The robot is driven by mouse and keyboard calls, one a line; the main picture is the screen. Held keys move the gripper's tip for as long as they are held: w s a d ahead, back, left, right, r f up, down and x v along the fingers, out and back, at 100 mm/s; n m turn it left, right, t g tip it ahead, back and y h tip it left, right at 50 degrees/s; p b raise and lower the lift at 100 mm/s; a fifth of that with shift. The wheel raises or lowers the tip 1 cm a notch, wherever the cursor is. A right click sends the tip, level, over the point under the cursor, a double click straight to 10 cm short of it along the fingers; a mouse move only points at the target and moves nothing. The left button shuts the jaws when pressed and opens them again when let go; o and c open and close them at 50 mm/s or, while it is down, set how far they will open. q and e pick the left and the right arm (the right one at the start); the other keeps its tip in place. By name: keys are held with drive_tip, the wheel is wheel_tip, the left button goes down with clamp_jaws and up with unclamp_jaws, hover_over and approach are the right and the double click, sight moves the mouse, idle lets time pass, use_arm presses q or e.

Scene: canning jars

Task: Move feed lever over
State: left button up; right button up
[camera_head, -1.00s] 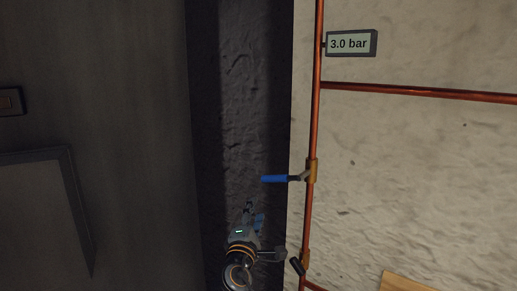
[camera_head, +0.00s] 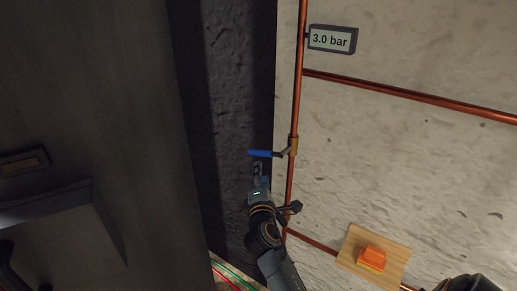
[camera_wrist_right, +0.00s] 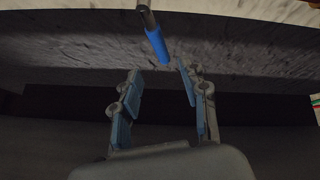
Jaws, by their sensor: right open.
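The feed lever (camera_head: 264,153) is a blue handle on a brass valve (camera_head: 293,145) on the upright copper pipe. It points left, roughly level, across the dark recess. My right gripper (camera_head: 257,168) is just below the handle, with its arm coming up from the bottom. In the right wrist view the gripper (camera_wrist_right: 160,75) is open and empty. The blue lever (camera_wrist_right: 157,45) reaches down toward the gap between the fingertips there. I cannot tell whether they touch. My left gripper is not in view.
A display (camera_head: 332,39) reads 3.0 bar beside the copper pipe (camera_head: 299,80). A second, dark handle (camera_head: 290,208) sits lower on the pipe, close to my right wrist. A wooden board (camera_head: 350,248) with an orange block (camera_head: 371,259) is at lower right.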

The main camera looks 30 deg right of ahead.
sight(261, 155)
drive_tip(key=p+x, duration=0.1)
drive_tip(key=x, duration=1.1)
drive_tip(key=shift+r, duration=0.1)
drive_tip(key=shift+c, duration=0.2)
drive_tip(key=shift+a, duration=0.1)
clamp_jaws()
